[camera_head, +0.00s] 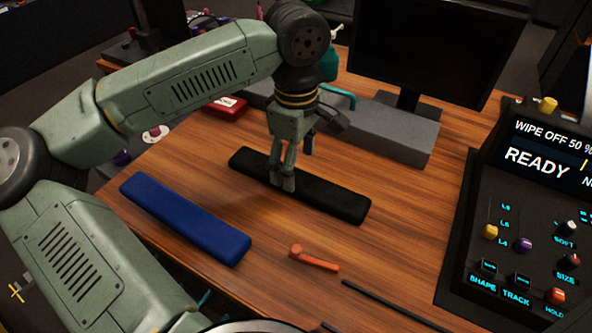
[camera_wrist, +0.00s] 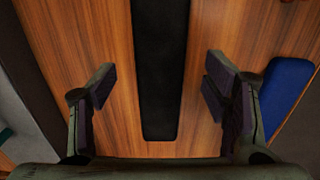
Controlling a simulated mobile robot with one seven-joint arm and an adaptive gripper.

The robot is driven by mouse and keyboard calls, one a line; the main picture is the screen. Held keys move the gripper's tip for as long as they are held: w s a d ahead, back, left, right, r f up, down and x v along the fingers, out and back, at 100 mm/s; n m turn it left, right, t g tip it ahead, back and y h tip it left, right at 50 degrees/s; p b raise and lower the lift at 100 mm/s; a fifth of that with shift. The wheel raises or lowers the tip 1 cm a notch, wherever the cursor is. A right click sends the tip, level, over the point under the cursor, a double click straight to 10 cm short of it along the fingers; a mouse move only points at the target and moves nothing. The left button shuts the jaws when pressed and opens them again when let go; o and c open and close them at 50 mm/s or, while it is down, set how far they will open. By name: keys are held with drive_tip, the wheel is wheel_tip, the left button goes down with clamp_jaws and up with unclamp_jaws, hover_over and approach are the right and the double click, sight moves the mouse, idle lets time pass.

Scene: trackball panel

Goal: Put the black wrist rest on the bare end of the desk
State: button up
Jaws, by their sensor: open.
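The black wrist rest (camera_head: 330,196) is a long, padded bar lying flat on the wooden desk (camera_head: 410,228). My gripper (camera_head: 285,182) is over the middle of it, pointing down. In the wrist view the black wrist rest (camera_wrist: 161,70) runs lengthwise between the two fingers of my gripper (camera_wrist: 158,92), with wood showing on both sides. The fingers are wide apart and not touching it in that view. How far the fingertips are above the desk is hard to tell. Which part of the desk is the bare end is not clear.
A blue wrist rest (camera_head: 185,218) lies at the front left; it also shows in the wrist view (camera_wrist: 285,95). An orange tool (camera_head: 314,259) and a thin black rod (camera_head: 392,304) lie in front. A grey riser (camera_head: 385,130) and a monitor (camera_head: 425,45) stand behind. A control panel (camera_head: 530,220) stands right.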

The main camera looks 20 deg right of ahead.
sight(296, 178)
wheel_tip(296, 178, up, 9)
drive_tip(key=shift+f, duration=0.15)
